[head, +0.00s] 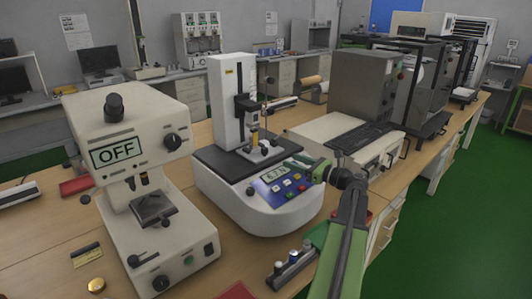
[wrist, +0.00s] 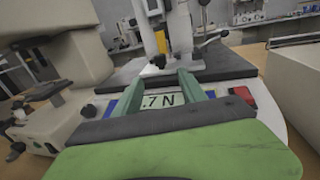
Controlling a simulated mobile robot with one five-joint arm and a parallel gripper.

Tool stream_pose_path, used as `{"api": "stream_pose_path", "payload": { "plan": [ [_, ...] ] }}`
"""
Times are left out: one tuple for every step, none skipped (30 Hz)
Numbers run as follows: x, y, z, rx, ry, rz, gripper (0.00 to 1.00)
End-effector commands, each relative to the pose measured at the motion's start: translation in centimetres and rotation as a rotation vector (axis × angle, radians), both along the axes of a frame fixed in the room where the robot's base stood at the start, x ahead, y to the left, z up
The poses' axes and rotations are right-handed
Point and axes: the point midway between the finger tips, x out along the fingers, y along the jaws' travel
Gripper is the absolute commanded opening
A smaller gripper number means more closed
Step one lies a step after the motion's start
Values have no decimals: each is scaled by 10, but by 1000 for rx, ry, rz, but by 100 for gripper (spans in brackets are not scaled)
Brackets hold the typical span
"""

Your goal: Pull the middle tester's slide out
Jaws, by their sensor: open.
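The middle tester (head: 230,100) is a white column on a rounded base with a dark top plate; its lit display (head: 273,174) ends in "7 N". A small light block with dark knobs (head: 264,150), perhaps the slide, sits on the plate below the column's head. In the wrist view the column (wrist: 180,28) stands straight ahead, with the dark plate (wrist: 230,64) around its foot. My gripper (head: 291,163) is open, with its green fingers over the front panel. In the wrist view the gripper (wrist: 159,80) has empty space between its fingertips, short of the column.
A white tester reading "OFF" (head: 120,135) stands close on the left. A cream machine with a dark keyboard-like top (head: 350,137) stands on the right. A small rack with cylinders (head: 292,262) lies near the front edge. Some bare bench (head: 190,190) shows between the left and middle testers.

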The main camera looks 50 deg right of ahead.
Motion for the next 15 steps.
{"api": "stream_pose_path", "payload": {
  "plan": [
    [15,1,0,0,0,4,49],
    [22,2,0,0,0,3,49],
    [32,4,0,0,0,4,49],
    [40,4,0,0,0,3,49],
    [47,5,0,0,0,3,49],
    [58,7,0,0,0,3,49],
    [65,7,0,0,0,3,49],
    [73,8,0,0,0,3,49],
    [83,10,0,0,0,2,49],
    [89,10,0,0,0,2,49],
    [96,11,0,0,0,2,49],
    [105,12,0,0,0,2,49],
    [110,13,0,0,0,2,49],
    [115,14,0,0,0,1,49],
    [121,14,0,0,0,1,49]
  ]
}}
